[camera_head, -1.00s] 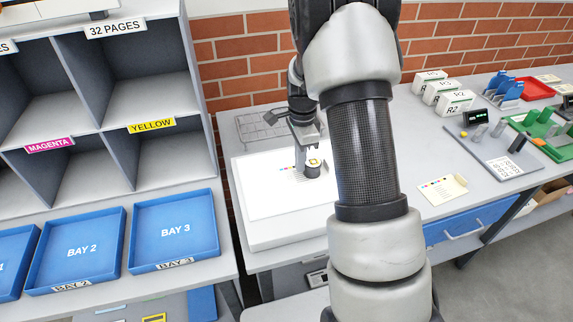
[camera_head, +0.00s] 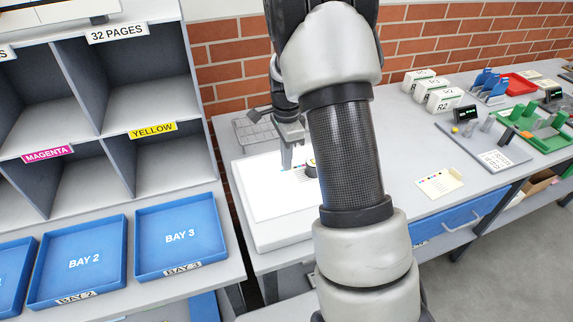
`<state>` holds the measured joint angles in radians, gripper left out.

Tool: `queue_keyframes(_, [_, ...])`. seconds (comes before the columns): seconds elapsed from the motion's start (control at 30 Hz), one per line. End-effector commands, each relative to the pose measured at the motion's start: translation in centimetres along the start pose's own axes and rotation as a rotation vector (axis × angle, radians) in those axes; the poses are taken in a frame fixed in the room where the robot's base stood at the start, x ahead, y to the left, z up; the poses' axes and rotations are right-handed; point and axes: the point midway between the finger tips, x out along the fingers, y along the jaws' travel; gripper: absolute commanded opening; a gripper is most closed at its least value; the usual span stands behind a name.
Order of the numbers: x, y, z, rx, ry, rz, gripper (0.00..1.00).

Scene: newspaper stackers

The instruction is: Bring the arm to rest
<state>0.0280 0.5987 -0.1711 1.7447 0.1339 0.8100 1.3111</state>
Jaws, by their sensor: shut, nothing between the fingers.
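My arm (camera_head: 345,155) rises through the middle of the view and bends down at the top toward the workbench. My gripper (camera_head: 287,162) hangs over the white lit panel, pointing down. It is shut with nothing in it.
Left stands a grey pigeonhole shelf (camera_head: 92,135) with blue trays, BAY 2 (camera_head: 80,297) and BAY 3 (camera_head: 180,271). Right on the bench are a card (camera_head: 439,183), white R-labelled boxes (camera_head: 446,101), a grey fixture board (camera_head: 488,160) and a green fixture (camera_head: 545,140). A brick wall stands behind.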

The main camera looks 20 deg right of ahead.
Motion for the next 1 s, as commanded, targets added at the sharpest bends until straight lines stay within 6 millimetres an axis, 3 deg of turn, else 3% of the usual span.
queue_keyframes(0.1, [-3.1,-0.1,-0.1,0.000,0.002,-0.006,0.00])
queue_keyframes(0.3, [-6.5,-0.1,-0.1,0.002,0.001,-0.003,0.00])
queue_keyframes(0.67, [-8.7,0.3,0.1,-0.021,-0.002,-0.009,0.00])
queue_keyframes(0.83, [-13.4,2.8,1.6,-0.206,-0.010,-0.079,0.00])
queue_keyframes(1.0, [-19.3,8.0,3.8,-0.535,0.015,-0.187,0.00])
